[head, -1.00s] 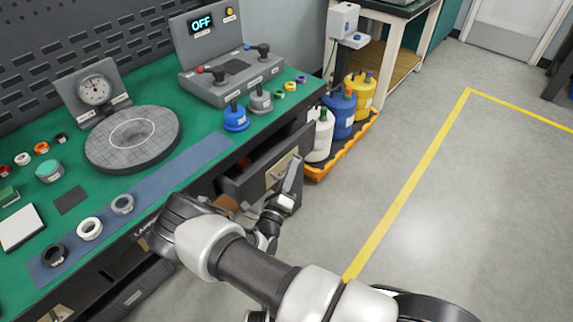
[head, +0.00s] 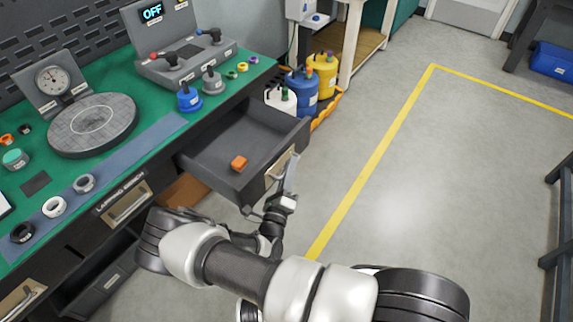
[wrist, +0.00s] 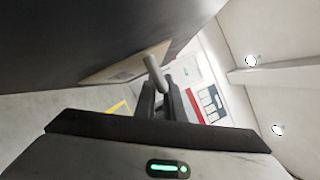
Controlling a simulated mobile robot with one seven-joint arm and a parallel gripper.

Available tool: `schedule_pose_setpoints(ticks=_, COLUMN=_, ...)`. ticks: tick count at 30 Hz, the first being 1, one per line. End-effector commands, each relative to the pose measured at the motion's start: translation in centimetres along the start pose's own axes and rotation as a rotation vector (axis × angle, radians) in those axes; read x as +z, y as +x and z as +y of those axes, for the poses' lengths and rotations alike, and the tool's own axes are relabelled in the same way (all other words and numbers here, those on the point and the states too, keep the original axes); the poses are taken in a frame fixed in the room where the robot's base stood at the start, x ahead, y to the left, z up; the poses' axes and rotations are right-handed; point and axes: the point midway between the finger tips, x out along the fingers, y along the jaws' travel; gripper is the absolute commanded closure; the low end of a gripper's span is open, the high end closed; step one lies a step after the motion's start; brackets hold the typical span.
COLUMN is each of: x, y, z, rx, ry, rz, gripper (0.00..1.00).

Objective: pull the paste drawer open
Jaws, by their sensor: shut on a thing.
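The paste drawer (head: 222,166) is a dark grey drawer under the right end of the green-topped bench, and it stands well out from the bench. An orange block-like object (head: 239,162) lies on its floor. My gripper (head: 287,180) is at the drawer's front face, shut on the drawer handle (head: 281,168). In the wrist view the handle's bar (wrist: 154,72) sits between the fingers (wrist: 168,100), in front of a pale plate. The label wording on the drawer front is too small to read.
Another drawer with a handle (head: 128,207) is closed to the left, and a lower one (head: 100,290) stands partly out. Blue and yellow containers (head: 303,88) stand in an orange tray beyond the drawer. The floor (head: 400,200) on the right is clear.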

Motion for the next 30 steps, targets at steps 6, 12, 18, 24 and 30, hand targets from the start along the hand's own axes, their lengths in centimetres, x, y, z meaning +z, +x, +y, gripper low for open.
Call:
schedule_pose_setpoints(ticks=6, x=-0.1, y=-0.2, z=0.0, rx=0.002, ry=0.001, rz=0.000, gripper=1.00)
schedule_pose_setpoints(ticks=12, x=-0.1, y=-0.2, z=0.0, rx=0.002, ry=0.001, rz=0.000, gripper=1.00)
schedule_pose_setpoints(ticks=18, x=-0.1, y=-0.1, z=0.0, rx=0.001, ry=0.001, rz=0.000, gripper=0.83)
schedule_pose_setpoints(ticks=24, x=-0.1, y=-0.3, z=0.0, rx=0.001, ry=0.001, rz=-0.001, gripper=0.83)
schedule_pose_setpoints(ticks=30, x=0.0, y=-3.1, z=0.0, rx=0.004, ry=-0.001, rz=-0.002, gripper=0.83)
